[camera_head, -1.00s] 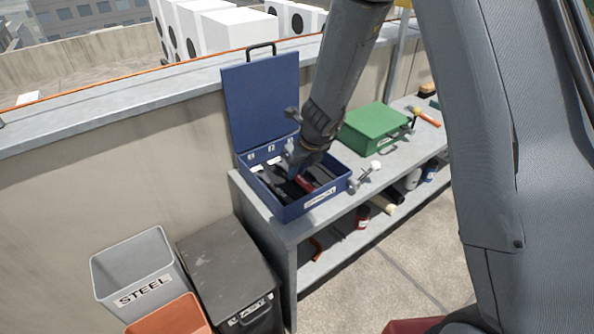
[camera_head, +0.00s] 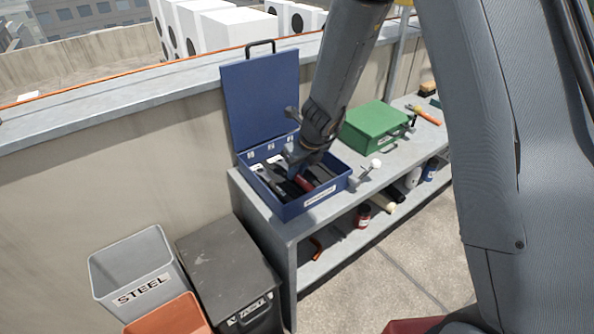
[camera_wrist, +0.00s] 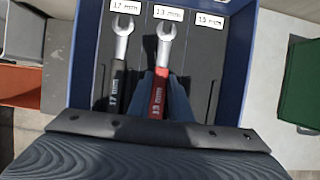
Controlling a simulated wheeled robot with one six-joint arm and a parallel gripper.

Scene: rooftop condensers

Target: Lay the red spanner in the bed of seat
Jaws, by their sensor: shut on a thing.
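A black spanner (camera_wrist: 117,90) marked 17 mm lies in the left bed, under the 17 mm label (camera_wrist: 125,6). The right bed (camera_wrist: 203,60) looks empty. I cannot tell whether the red spanner touches the bed floor.
The case's raised lid (camera_head: 260,100) stands behind my gripper. A green case (camera_head: 373,127) and an orange-handled tool (camera_head: 428,117) are farther right on the grey bench (camera_head: 292,232). A steel bin (camera_head: 130,270) and a dark bin (camera_head: 225,265) stand at lower left.

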